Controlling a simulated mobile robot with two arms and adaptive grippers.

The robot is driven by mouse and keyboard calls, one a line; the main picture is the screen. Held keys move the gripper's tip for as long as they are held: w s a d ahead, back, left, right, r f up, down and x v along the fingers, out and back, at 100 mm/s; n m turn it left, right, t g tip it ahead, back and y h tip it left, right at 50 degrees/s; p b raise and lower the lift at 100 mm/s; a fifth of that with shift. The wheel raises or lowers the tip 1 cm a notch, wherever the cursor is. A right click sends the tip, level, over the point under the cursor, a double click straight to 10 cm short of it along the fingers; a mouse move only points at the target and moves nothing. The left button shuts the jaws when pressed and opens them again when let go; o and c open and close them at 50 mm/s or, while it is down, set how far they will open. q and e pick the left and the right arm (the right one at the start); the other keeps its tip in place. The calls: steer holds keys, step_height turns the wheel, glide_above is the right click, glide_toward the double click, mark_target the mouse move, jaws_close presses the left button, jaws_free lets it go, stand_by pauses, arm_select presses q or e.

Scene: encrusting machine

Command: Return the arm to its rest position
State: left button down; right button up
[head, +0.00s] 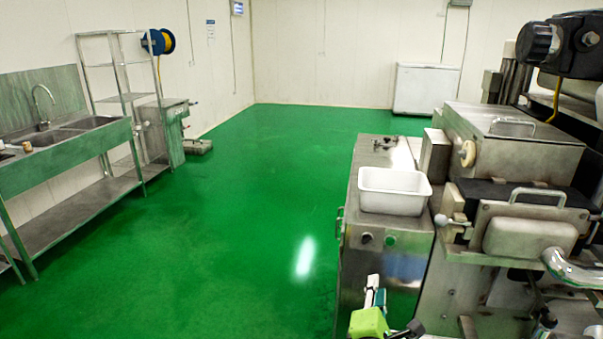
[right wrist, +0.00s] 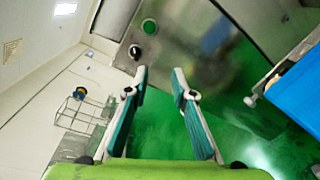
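My right gripper (head: 375,291) shows at the bottom of the head view, in front of the steel cabinet of the encrusting machine. In the right wrist view its two teal-padded fingers (right wrist: 159,82) stand apart with nothing between them. The gripper is open and empty, clear of the cabinet's front panel. My left gripper is in neither view. A white tub (head: 394,191) sits on top of the steel cabinet (head: 385,258). The main body of the machine (head: 515,160) stands to the right.
A steel sink bench (head: 72,148) and a wire shelf rack (head: 124,98) line the left wall. A white chest (head: 425,88) stands at the back wall. The green floor (head: 240,220) between bench and machine is clear. Round buttons (right wrist: 150,27) on the cabinet front face the gripper.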

steer(key=s+d+f+m+g, duration=0.4)
steer(key=s+f+m, duration=0.35)
steer(key=s, duration=0.25)
steer(key=s+a+f+m+g+y, duration=0.2)
steer(key=s+m+g, duration=0.15)
steer(key=s, duration=0.55)
steer(key=s+a+f+m+g+y, duration=0.2)
steer(key=s+f+m, duration=0.15)
steer(key=s, duration=0.45)
steer(key=s+a+f+m+g+y, duration=0.1)
steer(key=s+a+m+g+y, duration=0.2)
steer(key=s, duration=0.6)
step_height(320, 180, down, 29)
steer(key=s+d+g+h+b, duration=0.1)
steer(key=s+d+b, duration=0.1)
steer(key=s+d+f+g+b, duration=0.1)
steer(key=s+d+f+b, duration=0.1)
steer(key=s+f, duration=1.5)
steer(key=shift+d+f, duration=0.3)
steer(key=shift+f, duration=0.05)
